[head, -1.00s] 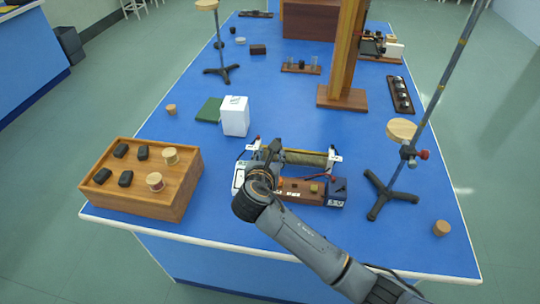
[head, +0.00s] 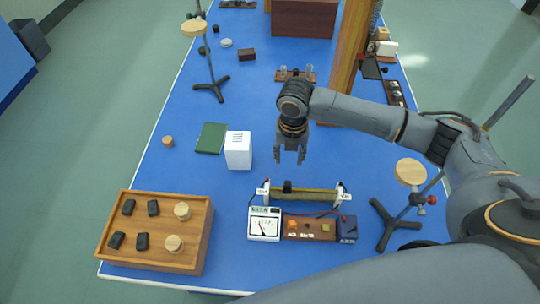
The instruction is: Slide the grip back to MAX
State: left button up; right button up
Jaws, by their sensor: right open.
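The slide rheostat (head: 318,196) lies near the front of the blue bench, its brown coil running left to right between white end pieces. Its black grip (head: 287,186) sits on top, left of the middle and nearer the left end. The small end labels are too small to read. My right gripper (head: 290,160) hangs behind the rheostat with its fingers pointing down toward the front. It is open and empty, and appears apart from the grip. My left gripper is not in view.
A white meter (head: 264,224) and a wooden switch board (head: 309,228) stand in front of the rheostat. A wooden tray (head: 198,252) is at left, a white box (head: 238,150) behind left. A stand with a round wooden top (head: 411,172) is at right.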

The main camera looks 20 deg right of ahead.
aim_at(288, 183)
jog(key=f+b, duration=0.3)
jog(key=f, duration=0.1)
jog(key=f+b, duration=0.3)
jog(key=f, duration=0.1)
jog(key=f+b, duration=0.3)
jog(key=shift+s+d+f+b, duration=0.1)
jog(key=shift+s+f+b, duration=0.25)
jog(key=shift+s+f, duration=0.05)
jog(key=shift+f+b, duration=0.6)
jog(key=shift+b, duration=0.05)
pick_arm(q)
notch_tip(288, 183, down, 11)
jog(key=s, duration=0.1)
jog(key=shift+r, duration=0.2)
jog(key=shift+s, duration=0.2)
pick_arm(e)
jog(key=shift+r, duration=0.1)
jog(key=shift+c, duration=0.3)
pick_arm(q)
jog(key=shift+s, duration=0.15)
pick_arm(e)
grip_shut()
